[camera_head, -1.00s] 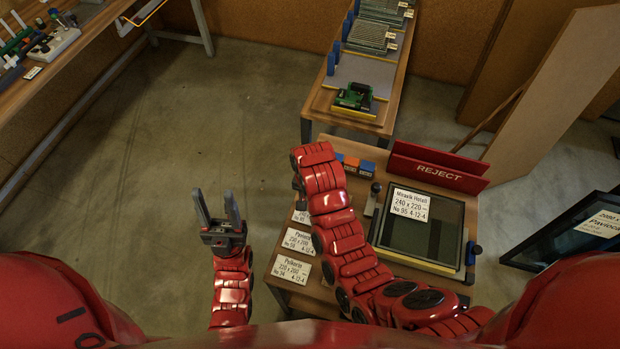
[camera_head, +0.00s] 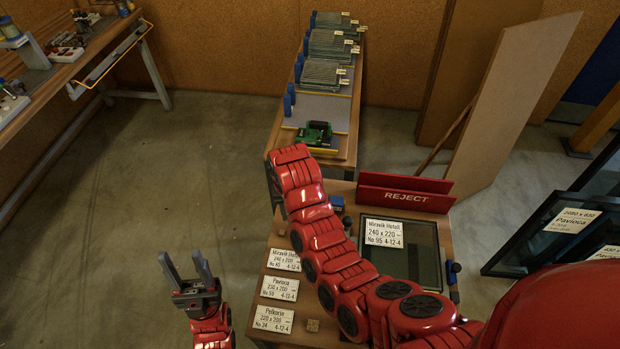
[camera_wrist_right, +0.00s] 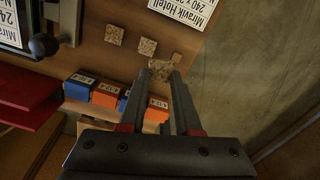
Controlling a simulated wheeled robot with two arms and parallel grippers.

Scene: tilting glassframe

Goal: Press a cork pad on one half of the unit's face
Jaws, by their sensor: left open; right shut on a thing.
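The unit (camera_head: 411,252) is a dark glass pane in a frame, lying on the small table with a white Miravik Hotell label on its upper left part. In the right wrist view only its labelled corner shows at the upper left. A small cork-coloured square (camera_head: 313,325) lies by the table's front. My left gripper (camera_head: 188,270) is open and empty, left of the table.
A red REJECT rack (camera_head: 405,192) stands behind the unit. Orange and blue blocks (camera_wrist_right: 105,94) line the tabletop near my right gripper. Label cards (camera_head: 279,288) lie along the left edge. Dark-framed panes (camera_head: 560,232) lean at the right. The floor at left is clear.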

